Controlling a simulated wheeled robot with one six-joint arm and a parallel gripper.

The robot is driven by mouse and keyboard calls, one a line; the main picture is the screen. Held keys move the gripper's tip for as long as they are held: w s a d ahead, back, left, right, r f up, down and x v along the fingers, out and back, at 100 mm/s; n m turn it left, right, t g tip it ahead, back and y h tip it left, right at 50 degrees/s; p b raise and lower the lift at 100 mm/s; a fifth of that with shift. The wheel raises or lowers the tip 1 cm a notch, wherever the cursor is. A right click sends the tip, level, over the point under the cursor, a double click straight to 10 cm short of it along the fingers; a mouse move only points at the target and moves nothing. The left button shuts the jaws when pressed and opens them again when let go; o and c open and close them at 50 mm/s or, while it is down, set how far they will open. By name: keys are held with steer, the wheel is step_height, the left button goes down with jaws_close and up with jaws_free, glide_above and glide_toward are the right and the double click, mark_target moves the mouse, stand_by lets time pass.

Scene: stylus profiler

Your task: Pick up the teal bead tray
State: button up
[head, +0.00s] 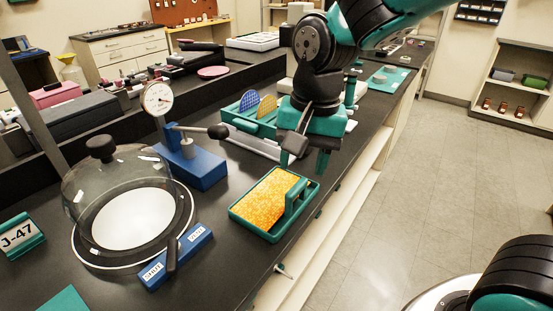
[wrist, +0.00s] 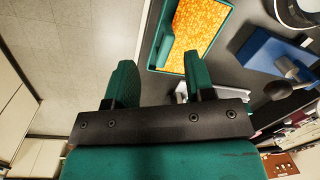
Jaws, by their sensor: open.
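The teal bead tray (head: 252,230) is a shallow tray filled with orange-yellow beads, with an upright teal handle (head: 297,194) along its right side. It sits on the black bench near the bench's right edge. My gripper (head: 308,155) is above the bench, beyond the tray in the head view, and apart from it. In the wrist view the tray (wrist: 233,12) shows at the top, partly cut off by the frame edge. My gripper (wrist: 158,78) shows its two teal fingers spread apart with nothing between them.
A glass dome (head: 120,195) on a round base and a blue labelled block (head: 177,258) stand left of the tray. A blue gauge stand (head: 190,165) is behind it. A teal rack (head: 240,120) with coloured discs lies beyond. A small knob (head: 284,271) sticks out at the bench edge.

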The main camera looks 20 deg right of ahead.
steer(key=w+d+r+m+h+p, duration=0.1)
steer(key=w+r+m+p, duration=0.3)
steer(key=r+p, duration=0.15)
steer(key=m+p, duration=0.1)
steer(key=p, duration=0.1)
glide_above(297, 186)
step_height(297, 186, down, 11)
steer(key=shift+s+f, duration=0.15)
steer(key=shift+f, duration=0.05)
steer(key=shift+f+p, duration=0.8)
steer(key=shift+f, duration=1.85)
steer(key=shift+w, duration=0.2)
jaws_close()
